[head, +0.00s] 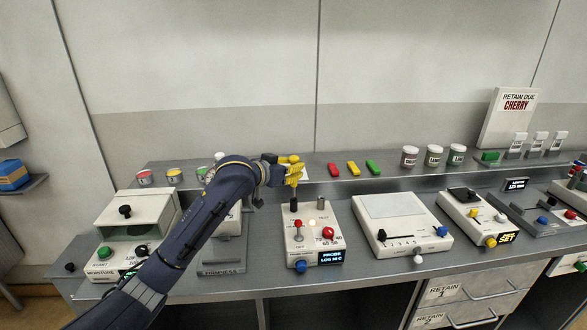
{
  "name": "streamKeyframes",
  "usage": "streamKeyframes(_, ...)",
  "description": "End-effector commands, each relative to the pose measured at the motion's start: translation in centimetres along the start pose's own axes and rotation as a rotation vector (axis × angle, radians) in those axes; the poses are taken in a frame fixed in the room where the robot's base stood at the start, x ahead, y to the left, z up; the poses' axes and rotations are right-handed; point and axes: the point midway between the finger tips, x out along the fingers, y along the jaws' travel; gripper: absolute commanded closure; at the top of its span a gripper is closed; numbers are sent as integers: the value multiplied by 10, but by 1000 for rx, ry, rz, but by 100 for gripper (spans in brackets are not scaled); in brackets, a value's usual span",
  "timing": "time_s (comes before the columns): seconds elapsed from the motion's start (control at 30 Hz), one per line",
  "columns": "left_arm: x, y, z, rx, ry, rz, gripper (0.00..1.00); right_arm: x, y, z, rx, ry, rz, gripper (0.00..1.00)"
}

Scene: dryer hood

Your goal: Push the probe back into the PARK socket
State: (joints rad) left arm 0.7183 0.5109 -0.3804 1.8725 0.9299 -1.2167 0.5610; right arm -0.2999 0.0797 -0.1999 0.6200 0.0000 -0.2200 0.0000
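My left arm reaches in from the lower left, and its yellow gripper (293,174) is above the back of a white instrument box (316,262). A dark upright piece that looks like the probe (293,205) stands directly below the yellow fingers, at the back left of the box top. I cannot tell whether the fingers grip it or only sit over it, nor whether its lower end is in a socket. The PARK label is not readable. The box's small display (331,257) shows "PROBE" on its top line. My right gripper is not in view.
The box carries a red-tipped lever (298,231), a red knob (328,233) and a blue knob (301,266). A flat white device (402,227) stands to the right. Red, yellow and green blocks (353,168) and lidded jars (433,155) line the rear shelf.

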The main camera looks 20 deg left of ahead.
Motion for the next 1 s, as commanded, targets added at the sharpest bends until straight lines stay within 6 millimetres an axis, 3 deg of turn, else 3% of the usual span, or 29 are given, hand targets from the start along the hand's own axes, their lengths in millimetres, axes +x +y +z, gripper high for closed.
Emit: streamKeyframes(1.0, 2, -1, 6, 0, -1, -1, 100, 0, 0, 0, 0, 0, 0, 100)
